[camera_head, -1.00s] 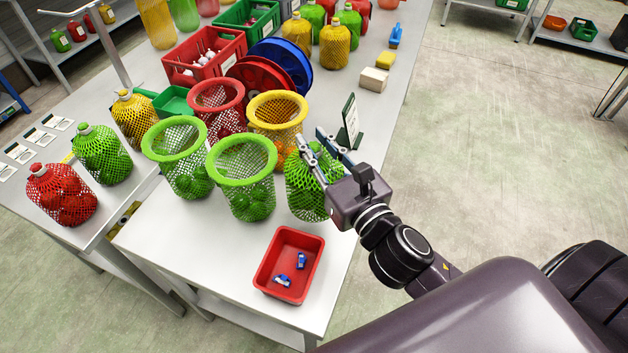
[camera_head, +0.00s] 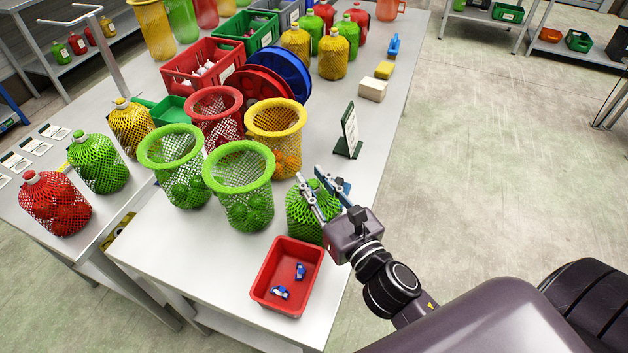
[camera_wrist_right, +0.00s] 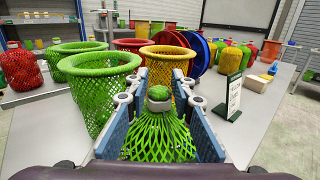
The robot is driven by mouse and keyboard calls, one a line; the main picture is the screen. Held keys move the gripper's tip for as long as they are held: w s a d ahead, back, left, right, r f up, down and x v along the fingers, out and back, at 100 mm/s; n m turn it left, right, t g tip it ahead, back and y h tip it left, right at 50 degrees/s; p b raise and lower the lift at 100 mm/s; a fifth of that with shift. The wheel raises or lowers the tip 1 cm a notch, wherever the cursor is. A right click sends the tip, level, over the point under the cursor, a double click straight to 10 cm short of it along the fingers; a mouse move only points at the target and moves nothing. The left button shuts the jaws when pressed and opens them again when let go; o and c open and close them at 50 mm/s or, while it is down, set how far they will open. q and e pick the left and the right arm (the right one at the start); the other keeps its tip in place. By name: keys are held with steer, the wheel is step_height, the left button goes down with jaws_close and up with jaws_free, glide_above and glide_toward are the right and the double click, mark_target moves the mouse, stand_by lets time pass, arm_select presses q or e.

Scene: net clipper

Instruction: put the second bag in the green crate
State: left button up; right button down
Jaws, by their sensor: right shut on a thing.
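A closed green net bag (camera_head: 306,217) is at the right front of the table, behind the red tray. My right gripper (camera_head: 318,186) is shut on its neck. In the right wrist view the bag (camera_wrist_right: 160,133) hangs or stands between the blue finger pads, its clipped top (camera_wrist_right: 159,98) showing; I cannot tell whether its base touches the table. My left gripper is not in view.
Open net baskets, two green (camera_head: 240,172), one red (camera_head: 214,106) and one yellow (camera_head: 276,120), stand left of the gripper. A red tray (camera_head: 268,301) with blue clips lies in front. A small sign (camera_head: 348,135) stands behind. Finished bags (camera_head: 98,163) stand on the left table.

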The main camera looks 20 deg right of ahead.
steer(key=c, duration=2.1)
jaws_free()
steer(key=shift+f, duration=0.1)
steer(key=o, duration=0.4)
steer(key=shift+o, duration=0.2)
steer(key=shift+s, duration=0.1)
